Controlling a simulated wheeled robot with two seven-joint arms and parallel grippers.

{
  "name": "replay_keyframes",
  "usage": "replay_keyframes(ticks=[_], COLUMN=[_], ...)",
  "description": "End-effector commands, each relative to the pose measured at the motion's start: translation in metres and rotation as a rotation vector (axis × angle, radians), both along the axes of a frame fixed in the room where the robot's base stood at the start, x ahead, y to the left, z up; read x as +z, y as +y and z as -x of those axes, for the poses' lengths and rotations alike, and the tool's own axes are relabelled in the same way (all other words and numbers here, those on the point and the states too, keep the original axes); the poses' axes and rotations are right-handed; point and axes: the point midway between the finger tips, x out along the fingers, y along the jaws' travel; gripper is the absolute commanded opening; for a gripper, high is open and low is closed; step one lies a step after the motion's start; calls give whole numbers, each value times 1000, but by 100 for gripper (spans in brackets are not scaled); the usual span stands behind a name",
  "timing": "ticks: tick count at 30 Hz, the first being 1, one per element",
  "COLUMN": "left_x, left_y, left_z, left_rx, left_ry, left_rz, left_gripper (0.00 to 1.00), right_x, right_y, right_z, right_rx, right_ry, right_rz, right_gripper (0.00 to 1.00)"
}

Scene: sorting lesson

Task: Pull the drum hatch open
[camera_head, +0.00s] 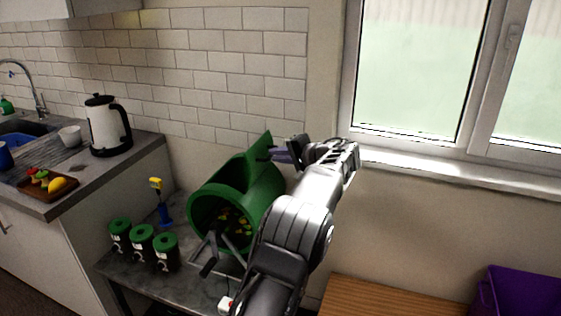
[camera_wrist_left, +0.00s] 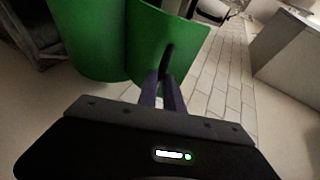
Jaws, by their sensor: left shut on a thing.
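The green drum (camera_head: 199,200) lies on its side on the small grey table, its round end facing me. Yellow and green pieces (camera_head: 237,222) show inside. Its hatch, a green panel (camera_head: 262,147), stands up at an angle from the drum's top, swung open. The panel also shows in the left wrist view (camera_wrist_left: 185,38), beside the curved drum wall (camera_wrist_left: 88,40). My left gripper (camera_head: 280,154) is shut on the hatch's dark handle (camera_wrist_left: 168,57), at the panel's right side. My arm hides the drum's right part. My right gripper is not in view.
Several dark canisters with green lids (camera_head: 142,245) stand at the table's (camera_head: 110,264) front left, near a blue and yellow tool (camera_head: 160,200). A kitchen counter with a kettle (camera_head: 104,125) is left. A purple crate (camera_head: 520,292) and wooden surface (camera_head: 390,300) are right.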

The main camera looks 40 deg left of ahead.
Motion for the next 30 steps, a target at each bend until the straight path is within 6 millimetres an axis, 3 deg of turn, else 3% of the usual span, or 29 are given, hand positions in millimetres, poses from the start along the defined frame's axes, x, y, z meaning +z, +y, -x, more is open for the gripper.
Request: replay_keyframes(ticks=[1,17,18,24,30], left_x=[-10,-14,-14,-12,-9], left_y=[0,0,0,-1,-2], left_z=[2,2,2,1,0], left_rx=[6,11,11,8,5], left_ry=[7,12,12,9,6], left_rz=[7,11,11,10,8], left_gripper=[0,0,12,28,33], right_x=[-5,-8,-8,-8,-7], right_y=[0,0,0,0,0], right_z=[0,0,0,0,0], right_rx=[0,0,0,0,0], right_ry=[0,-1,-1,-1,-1], right_rz=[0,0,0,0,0], right_gripper=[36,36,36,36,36])
